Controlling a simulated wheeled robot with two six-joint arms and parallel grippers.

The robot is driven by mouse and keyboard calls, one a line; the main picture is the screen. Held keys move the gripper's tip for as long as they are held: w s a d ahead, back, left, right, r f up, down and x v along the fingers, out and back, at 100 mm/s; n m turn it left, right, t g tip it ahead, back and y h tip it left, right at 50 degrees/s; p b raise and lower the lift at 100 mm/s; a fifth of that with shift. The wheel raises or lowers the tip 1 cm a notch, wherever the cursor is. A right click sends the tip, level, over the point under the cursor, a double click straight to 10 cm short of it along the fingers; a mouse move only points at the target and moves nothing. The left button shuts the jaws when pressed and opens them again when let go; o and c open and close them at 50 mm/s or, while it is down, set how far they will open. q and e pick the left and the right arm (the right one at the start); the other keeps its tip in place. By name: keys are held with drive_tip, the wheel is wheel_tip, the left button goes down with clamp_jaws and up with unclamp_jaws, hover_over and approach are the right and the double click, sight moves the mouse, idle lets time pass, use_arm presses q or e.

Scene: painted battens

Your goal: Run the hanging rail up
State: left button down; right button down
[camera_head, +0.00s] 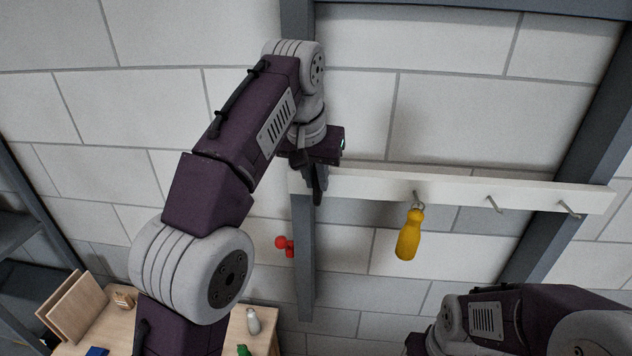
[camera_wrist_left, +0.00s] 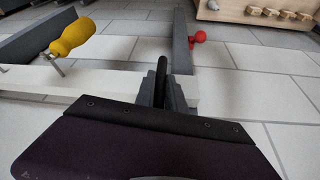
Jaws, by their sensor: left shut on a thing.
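The hanging rail (camera_head: 450,188) is a white batten with several metal hooks, running across two grey uprights in front of the wall. A yellow-handled tool (camera_head: 408,235) hangs from one hook; it also shows in the left wrist view (camera_wrist_left: 73,38).
A red knob (camera_head: 285,245) sits beside the left upright (camera_head: 303,270), below the rail. The right upright (camera_head: 560,195) slants behind the rail. A wooden table (camera_head: 262,318) with small items stands at the bottom left. The wall above the rail looks clear.

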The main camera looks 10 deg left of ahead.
use_arm(q)
drive_tip(key=c, duration=1.4)
unclamp_jaws()
drive_tip(key=shift+w, duration=0.25)
drive_tip(key=s+a+r, duration=0.1)
drive_tip(key=s, duration=0.5)
drive_tip(key=s+a+r, duration=0.1)
drive_tip(key=s, duration=0.6)
drive_tip(key=shift+a+r, duration=0.25)
drive_tip(key=shift+r, duration=0.05)
